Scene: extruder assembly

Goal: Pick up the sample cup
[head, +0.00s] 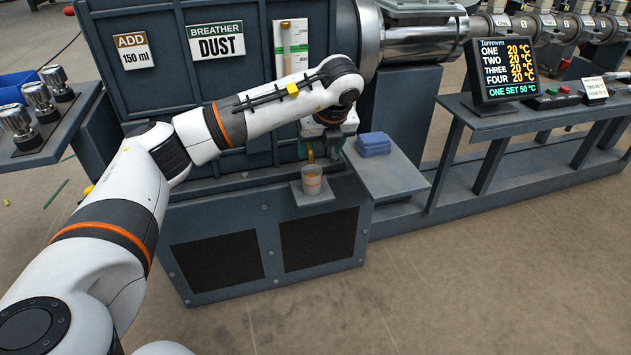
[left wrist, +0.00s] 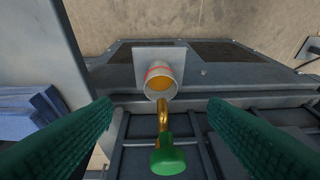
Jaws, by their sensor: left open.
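The sample cup (head: 311,183) is a clear cup with amber liquid in it, standing on a small shelf (head: 312,197) on the front of the machine. In the left wrist view the cup (left wrist: 160,82) shows a red line round it and stands on the square shelf (left wrist: 142,58). A brass tap (left wrist: 163,118) with a green knob (left wrist: 168,158) sits just above the cup. My left gripper (head: 322,150) is above and beside the tap. Its green fingers (left wrist: 160,108) are wide apart and empty, with the tap between them. My right gripper is not in view.
Folded blue cloths (head: 373,144) lie on a side ledge (head: 398,178) right of the tap. A temperature display (head: 504,70) stands on a bench further right. Metal canisters (head: 38,100) stand at the left. The floor in front is clear.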

